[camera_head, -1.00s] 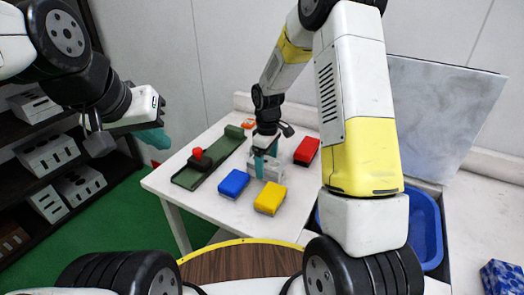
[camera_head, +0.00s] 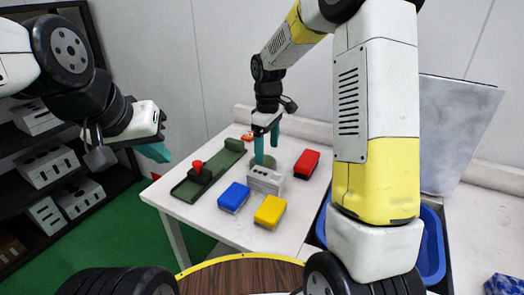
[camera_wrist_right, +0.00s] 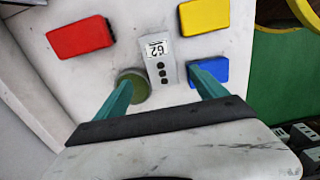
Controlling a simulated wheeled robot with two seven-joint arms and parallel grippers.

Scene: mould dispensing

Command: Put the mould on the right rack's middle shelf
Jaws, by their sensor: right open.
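The mould (camera_head: 266,180) is a light grey block with a row of round holes and a white label reading 62. It stands on the white table, and it also shows in the right wrist view (camera_wrist_right: 160,66). My right gripper (camera_head: 267,147) is open and empty above and behind the mould. In the right wrist view its teal fingers (camera_wrist_right: 161,76) are spread to either side of the mould's near end in the picture. My left gripper (camera_head: 155,151) hangs at the left, away from the table, and its opening is not clear. No right rack can be made out.
Blue (camera_head: 234,197), yellow (camera_head: 270,211) and red (camera_head: 306,163) blocks lie around the mould. A green disc (camera_wrist_right: 135,84) sits close beside it. A green tray (camera_head: 217,168) with a red knob lies left. A dark rack (camera_head: 28,140) at the left holds several moulds.

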